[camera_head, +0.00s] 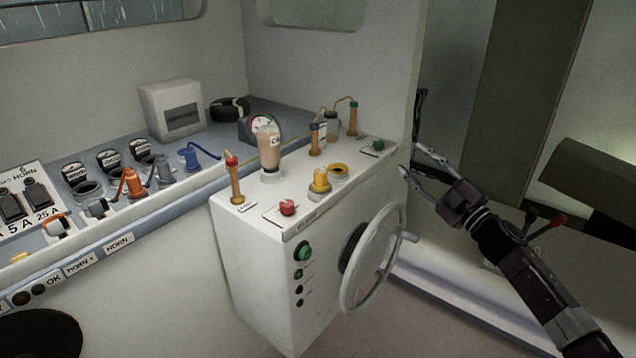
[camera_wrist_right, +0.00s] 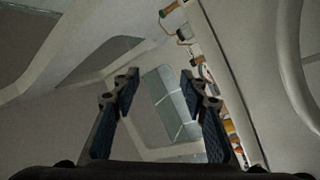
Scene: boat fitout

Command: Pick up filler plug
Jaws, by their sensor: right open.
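A yellow plug-like piece (camera_head: 320,182), which looks like the filler plug, stands on top of the white console (camera_head: 265,222). It is just left of a yellow ring-shaped collar (camera_head: 338,172), apart from my gripper. My right gripper (camera_head: 410,159) is open and empty, to the right of the console's top near its right edge. In the right wrist view the two open fingers (camera_wrist_right: 160,88) have nothing between them. Small yellow, orange and red parts (camera_wrist_right: 230,126) show beyond the right finger there, too small to tell apart. My left gripper is not in view.
A steering wheel (camera_head: 372,258) juts from the console's front. A switch panel (camera_head: 22,205) lies at left.

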